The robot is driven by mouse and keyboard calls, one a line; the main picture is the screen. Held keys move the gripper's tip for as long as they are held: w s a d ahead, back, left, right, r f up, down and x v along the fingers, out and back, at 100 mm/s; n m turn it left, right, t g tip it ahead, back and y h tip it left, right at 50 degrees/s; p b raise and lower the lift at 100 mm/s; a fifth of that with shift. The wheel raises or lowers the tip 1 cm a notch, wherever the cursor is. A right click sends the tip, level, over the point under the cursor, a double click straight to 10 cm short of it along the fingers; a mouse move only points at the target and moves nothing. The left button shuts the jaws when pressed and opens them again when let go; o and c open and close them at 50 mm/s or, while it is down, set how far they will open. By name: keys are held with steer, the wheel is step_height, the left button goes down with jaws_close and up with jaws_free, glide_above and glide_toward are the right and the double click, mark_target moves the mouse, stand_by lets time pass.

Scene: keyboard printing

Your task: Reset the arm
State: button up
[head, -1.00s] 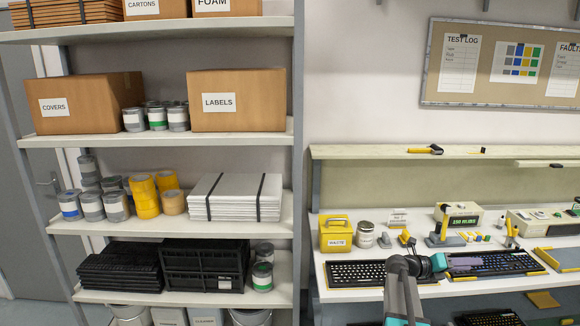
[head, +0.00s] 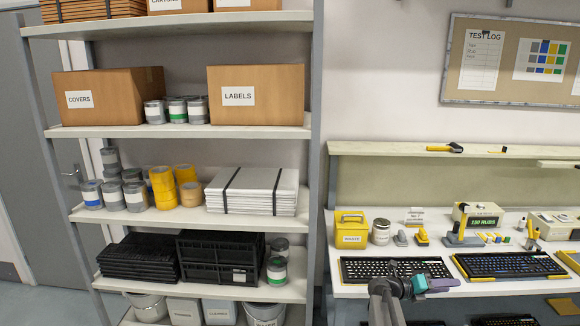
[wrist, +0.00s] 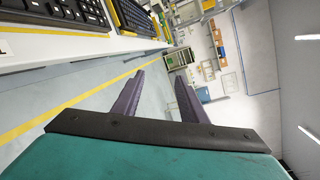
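My arm shows at the bottom right of the head view, in front of the workbench. My gripper (head: 448,283) points to the right at the bench's front edge, just below the left keyboard (head: 400,268). In the wrist view, my gripper (wrist: 160,82) has its two purple fingers apart, with nothing between them. The teal gripper body fills the bottom of that view. A second keyboard (head: 510,265) with blue-lit keys lies to the right on the bench.
The workbench (head: 445,290) also holds a yellow waste box (head: 351,229), a grey can (head: 380,232) and a display unit (head: 478,216). A tall shelf (head: 315,150) with boxes, cans and crates stands at left. In the wrist view, clear floor (wrist: 75,95) lies beside the bench.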

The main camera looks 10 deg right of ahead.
steer(key=s+a+f+y+b, duration=0.1)
steer(key=a+f+y, duration=0.1)
steer(key=a+f, duration=0.55)
steer(key=s+a+f+y+b, duration=0.1)
steer(key=a+f, duration=0.4)
steer(key=f, duration=0.5)
steer(key=s+a+f+m+y+b, duration=0.1)
steer(key=s+a+f+m+y, duration=0.1)
steer(key=s+a+f, duration=0.45)
steer(key=s+a+f+m+y+b, duration=0.15)
steer(key=s+a+f, duration=0.25)
steer(key=a+f, duration=0.55)
steer(key=s+a+f+m+g+y, duration=0.1)
steer(key=s+a+f+m+y, duration=0.2)
steer(key=s+a+m, duration=0.3)
steer(key=s+a+f+m+g+y, duration=0.2)
steer(key=s+a+f+m, duration=0.3)
steer(key=m, duration=0.6)
steer(key=s+a+f+m+g+y+b, duration=0.1)
steer(key=s+a+f+m+y, duration=0.3)
steer(key=s+a+m, duration=0.4)
steer(key=shift+s+a+g+y, duration=0.3)
steer(key=shift+s+a+y, duration=0.2)
steer(key=shift+a, duration=1)
steer(key=shift+m, duration=0.25)
